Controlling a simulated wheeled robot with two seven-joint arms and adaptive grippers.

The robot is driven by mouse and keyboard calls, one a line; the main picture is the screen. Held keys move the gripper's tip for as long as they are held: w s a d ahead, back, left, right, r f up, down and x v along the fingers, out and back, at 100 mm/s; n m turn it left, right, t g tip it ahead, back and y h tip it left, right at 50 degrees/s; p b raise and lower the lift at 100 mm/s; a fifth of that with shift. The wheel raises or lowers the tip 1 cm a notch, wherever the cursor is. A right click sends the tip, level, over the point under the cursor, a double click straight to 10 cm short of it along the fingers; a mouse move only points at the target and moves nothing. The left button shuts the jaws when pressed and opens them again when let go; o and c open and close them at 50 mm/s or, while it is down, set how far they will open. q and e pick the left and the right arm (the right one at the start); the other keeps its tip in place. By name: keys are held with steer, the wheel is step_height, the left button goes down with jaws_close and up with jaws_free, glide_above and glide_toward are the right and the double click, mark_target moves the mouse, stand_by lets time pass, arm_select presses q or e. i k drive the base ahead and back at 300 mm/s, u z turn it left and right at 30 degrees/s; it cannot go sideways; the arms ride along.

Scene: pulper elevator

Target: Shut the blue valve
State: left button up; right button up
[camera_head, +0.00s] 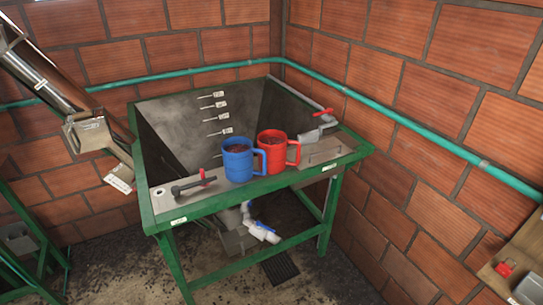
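The blue valve (264,227) is a small blue handle on a white pipe (254,229), low under the green-framed tank table (170,222). A second small blue part (250,206) shows higher on the same pipe, just below the table's front edge. The handle is too small to tell whether the valve is open or shut. The upper end of the pipe is hidden behind the table's front edge. Neither of my grippers is in view.
A blue mug (238,163) and a red mug (272,157) stand on the table's front ledge. Red handles show at the ledge (207,178) and the right rim (323,112). Green legs flank the pipe. A metal tube (50,85) slants in at left; brick walls stand behind and right.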

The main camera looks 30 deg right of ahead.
mark_target(259, 224)
steer(key=u, duration=0.1)
steer(key=i, duration=1.05)
steer(key=z, duration=0.25)
